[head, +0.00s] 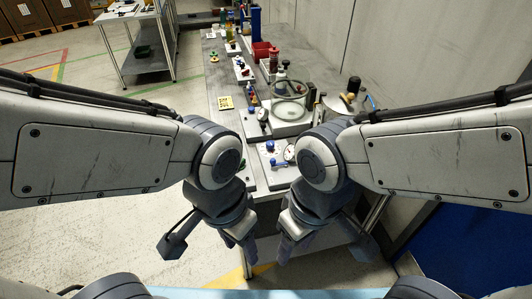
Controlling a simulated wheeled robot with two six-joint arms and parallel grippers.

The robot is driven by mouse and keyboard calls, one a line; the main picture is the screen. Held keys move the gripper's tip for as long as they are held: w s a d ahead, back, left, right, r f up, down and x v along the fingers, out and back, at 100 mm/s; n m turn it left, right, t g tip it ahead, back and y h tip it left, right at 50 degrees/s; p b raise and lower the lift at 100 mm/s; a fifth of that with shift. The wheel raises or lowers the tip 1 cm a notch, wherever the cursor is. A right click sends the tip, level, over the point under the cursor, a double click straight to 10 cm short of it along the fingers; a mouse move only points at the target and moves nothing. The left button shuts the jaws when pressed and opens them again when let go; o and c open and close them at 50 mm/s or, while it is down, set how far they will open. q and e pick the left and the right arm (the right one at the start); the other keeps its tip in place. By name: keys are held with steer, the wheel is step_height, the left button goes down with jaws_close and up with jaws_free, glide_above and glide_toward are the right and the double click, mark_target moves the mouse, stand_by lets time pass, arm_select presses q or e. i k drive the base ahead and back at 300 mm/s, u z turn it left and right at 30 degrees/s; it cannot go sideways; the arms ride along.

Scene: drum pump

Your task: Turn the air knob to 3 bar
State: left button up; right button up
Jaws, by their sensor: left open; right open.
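A white panel (266,178) at the near end of the long grey bench carries a small round gauge (289,154) and a blue knob (270,146). I cannot tell for sure that this blue knob is the air knob, and the gauge reading is too small to make out. My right arm partly covers the panel. My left gripper (241,246) is open, pointing down in front of the bench's near end. My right gripper (287,248) is also open, pointing down to its right. Both are apart from the knob, nearer to me.
Behind the panel stand a clear round vessel (290,108) and a metal pot (350,101). A red bin (262,50) and several small parts lie further back. A yellow card (226,102) lies on the bench. A wall runs along the right; the floor at left is open.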

mark_target(270, 144)
steer(key=u, duration=0.45)
steer(key=i, duration=1.05)
steer(key=z, duration=0.3)
